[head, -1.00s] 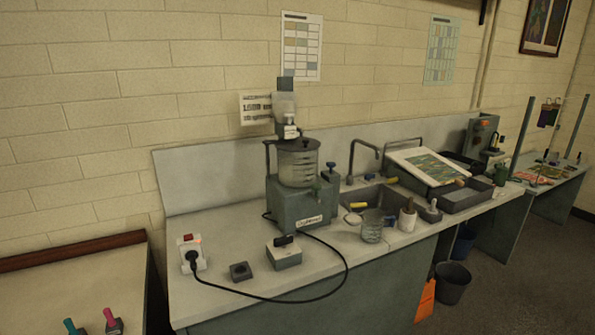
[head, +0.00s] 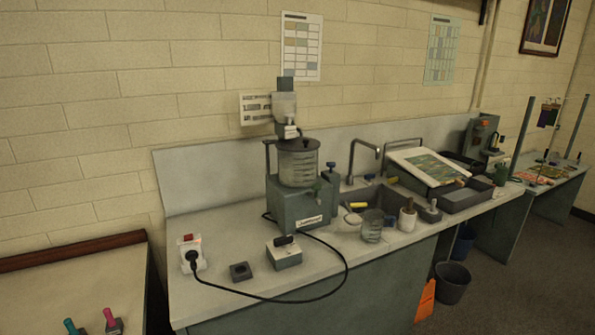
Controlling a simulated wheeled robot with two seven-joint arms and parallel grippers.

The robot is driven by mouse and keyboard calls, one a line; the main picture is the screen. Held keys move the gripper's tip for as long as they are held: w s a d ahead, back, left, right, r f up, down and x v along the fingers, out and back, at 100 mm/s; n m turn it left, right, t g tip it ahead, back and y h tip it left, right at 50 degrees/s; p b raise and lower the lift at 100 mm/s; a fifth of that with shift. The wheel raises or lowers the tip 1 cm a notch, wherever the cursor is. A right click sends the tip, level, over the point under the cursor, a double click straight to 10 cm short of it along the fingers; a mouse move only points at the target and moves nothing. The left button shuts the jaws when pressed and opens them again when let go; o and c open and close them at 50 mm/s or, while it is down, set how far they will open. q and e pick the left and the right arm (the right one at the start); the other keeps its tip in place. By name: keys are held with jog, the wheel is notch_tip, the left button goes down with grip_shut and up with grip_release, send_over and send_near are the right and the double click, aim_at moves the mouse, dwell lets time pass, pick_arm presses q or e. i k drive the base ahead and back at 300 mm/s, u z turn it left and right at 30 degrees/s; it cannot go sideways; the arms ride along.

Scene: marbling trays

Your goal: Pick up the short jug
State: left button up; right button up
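A short, clear, ribbed jug (head: 372,228) stands upright on the grey counter, in front of the sink and right of the mixing machine. It looks empty, though it is too small in the head view to be sure. A small white rounded item sits just behind it to the left, and a whitish pot with tools (head: 407,219) stands close to its right. Neither of my grippers shows in the head view.
The mixing machine (head: 301,209) stands left of the jug. A black cable loops across the counter front from a socket box (head: 191,254) past a switch box (head: 284,257). The sink and tap (head: 362,147) lie behind. A bin (head: 452,283) stands on the floor.

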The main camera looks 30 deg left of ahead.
aim_at(371, 229)
jog(key=u, duration=0.4)
jog(key=i, duration=1.15)
jog(key=z, duration=0.05)
